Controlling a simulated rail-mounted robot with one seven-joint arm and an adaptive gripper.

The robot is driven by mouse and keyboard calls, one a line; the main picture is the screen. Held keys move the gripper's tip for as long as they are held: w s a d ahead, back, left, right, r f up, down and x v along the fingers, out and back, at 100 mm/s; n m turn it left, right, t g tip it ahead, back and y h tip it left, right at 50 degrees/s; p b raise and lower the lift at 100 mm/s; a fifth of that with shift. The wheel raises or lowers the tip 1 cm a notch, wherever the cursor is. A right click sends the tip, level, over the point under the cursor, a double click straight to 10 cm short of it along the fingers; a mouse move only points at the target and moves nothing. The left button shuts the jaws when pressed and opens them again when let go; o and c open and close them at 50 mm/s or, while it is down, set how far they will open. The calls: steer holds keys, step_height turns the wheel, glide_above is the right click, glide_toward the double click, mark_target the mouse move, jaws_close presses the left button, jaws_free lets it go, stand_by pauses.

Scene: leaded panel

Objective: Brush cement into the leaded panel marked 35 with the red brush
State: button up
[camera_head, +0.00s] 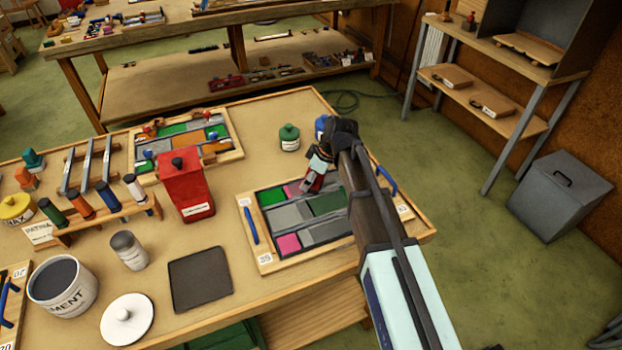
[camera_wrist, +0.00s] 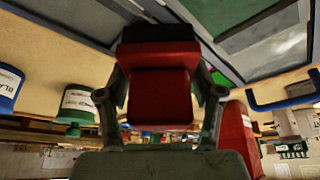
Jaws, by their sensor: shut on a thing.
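The leaded panel marked 35 (camera_head: 258,263) lies flat in a wooden frame on the bench, with green, pink and grey panes. A blue handle (camera_head: 251,226) lies along its left side. My gripper (camera_head: 319,165) is over the panel's far part, shut on the red brush (camera_head: 313,181). In the wrist view the red brush (camera_wrist: 163,85) sits between both fingers, its dark end toward the panel (camera_wrist: 276,50). I cannot tell whether the bristles touch the panes. The cement tub (camera_head: 84,296) stands open at front left, filled with dark grey cement.
A white lid (camera_head: 127,320) and a dark tray (camera_head: 200,278) lie near the tub. A red canister (camera_head: 186,190) stands left of the panel. Green (camera_head: 289,139) and blue (camera_head: 320,124) jars stand behind it. A rack (camera_head: 105,210) and another panel (camera_head: 219,157) occupy the left and back.

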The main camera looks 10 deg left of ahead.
mark_target(325, 181)
steer(key=shift+w, duration=0.1)
steer(key=shift+w+a, duration=0.95)
steer(key=shift+w, duration=0.2)
steer(key=shift+d, duration=0.15)
steer(key=shift+w+d, duration=0.7)
steer(key=shift+d, duration=0.2)
steer(key=shift+w+d, duration=0.1)
steer(key=shift+w, duration=0.05)
steer(key=shift+w+d, duration=0.65)
steer(key=shift+d, duration=0.25)
steer(key=shift+s, duration=0.1)
steer(key=shift+s+d+b, duration=0.3)
steer(key=shift+s+d, duration=0.6)
steer(key=shift+s, duration=0.25)
